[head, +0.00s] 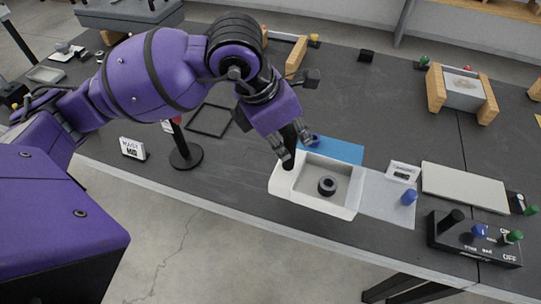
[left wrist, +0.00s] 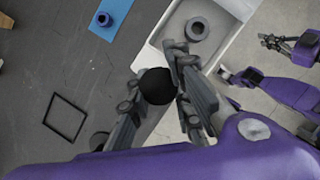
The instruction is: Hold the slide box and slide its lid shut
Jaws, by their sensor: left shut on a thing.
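The slide box is a white open tray (head: 343,211) near the table's front edge, with a dark ring (head: 327,186) inside. The left wrist view shows its end wall (left wrist: 152,52) and the ring (left wrist: 197,28). My left gripper (head: 292,148) is at the box's left end. In the left wrist view its fingers (left wrist: 158,84) are closed around a dark round knob-like thing that seems to be at that end. A pale grey flat panel (head: 380,198), possibly the lid, lies right of the box. My right gripper (left wrist: 272,44) is small and apart from the box; its finger gap is unclear.
A blue mat (head: 338,150) lies behind the box. A blue peg (head: 409,197) stands at the pale panel's right. A white plate (head: 463,187) and a black switch box (head: 470,240) are farther right. A black-based stand (head: 186,156) is left of the gripper.

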